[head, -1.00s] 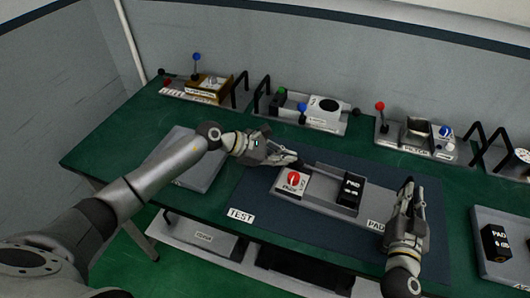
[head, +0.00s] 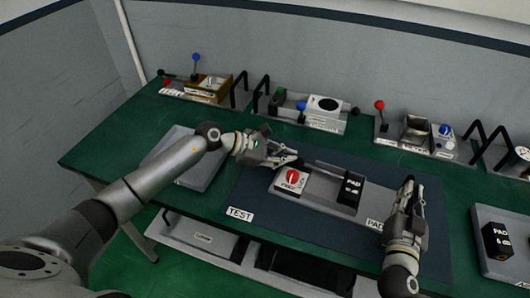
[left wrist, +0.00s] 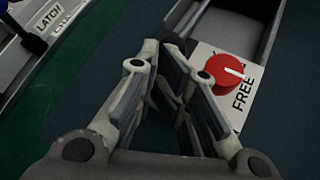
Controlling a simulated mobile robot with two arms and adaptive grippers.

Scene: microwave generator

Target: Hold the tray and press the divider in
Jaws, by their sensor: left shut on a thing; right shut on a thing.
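The grey tray (head: 320,201) lies on a dark blue mat in the middle of the table. At its left is a red knob (head: 292,176) on a white plate; the left wrist view shows the knob (left wrist: 224,72) beside the word FREE. A black PAD block (head: 351,188) stands at its right. I cannot tell which part is the divider. My left gripper (head: 297,160) is at the tray's back left, its fingers shut on a small dark piece (left wrist: 176,44). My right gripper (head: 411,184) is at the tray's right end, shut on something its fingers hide.
Fixtures with coloured levers (head: 195,58) and black handles line the back of the table. A flat grey panel (head: 176,145) lies left of the mat. A second tray (head: 481,226) with a PAD block (head: 495,240) is at the right.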

